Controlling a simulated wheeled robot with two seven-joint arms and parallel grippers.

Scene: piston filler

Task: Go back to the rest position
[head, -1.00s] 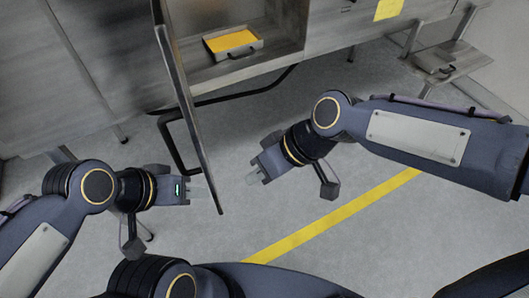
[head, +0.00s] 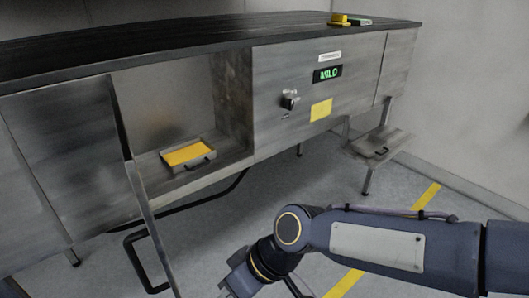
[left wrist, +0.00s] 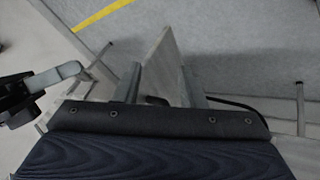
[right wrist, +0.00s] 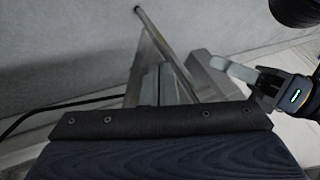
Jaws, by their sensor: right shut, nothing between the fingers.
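My right gripper (head: 238,284) is at the bottom edge of the head view, right of the open cabinet door (head: 143,220). In the right wrist view its fingers (right wrist: 160,78) are together and empty. My left gripper is outside the head view. In the left wrist view its two fingers (left wrist: 161,78) stand apart. The door panel (left wrist: 164,62) shows between them, and I cannot tell whether they touch it. The left gripper's fingers also show at the right of the right wrist view (right wrist: 238,72).
The grey machine cabinet (head: 270,110) has an open compartment with a yellow-filled tray (head: 188,156). The open door with its black handle (head: 140,265) juts towards me. A small side shelf (head: 378,148) is at the right. Floor (head: 300,190) is free ahead of the cabinet.

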